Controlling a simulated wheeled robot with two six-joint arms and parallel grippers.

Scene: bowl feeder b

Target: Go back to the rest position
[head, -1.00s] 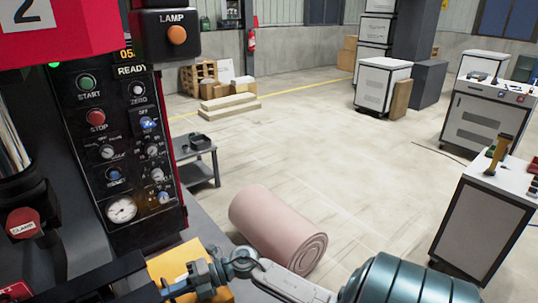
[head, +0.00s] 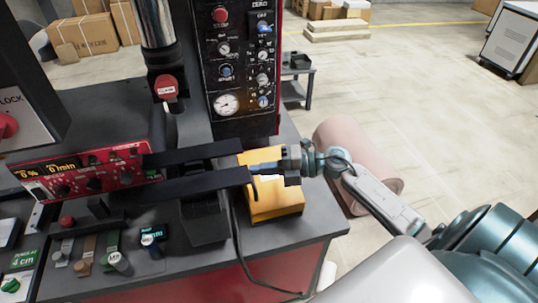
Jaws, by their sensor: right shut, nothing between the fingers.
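My right gripper (head: 260,171) is shut and empty. Its arm comes in from the right and reaches over the right side of the machine bench (head: 295,238). The gripper is in front of the yellow block (head: 277,205), at the end of two dark bars (head: 190,171). I cannot tell whether it touches either. My left gripper is not in view.
A red control box (head: 80,172) and a black panel with knobs and a gauge (head: 240,60) stand close to the gripper. Labelled pieces (head: 105,262) lie at the bench front. A pink roll (head: 345,140) lies on the floor beyond my arm.

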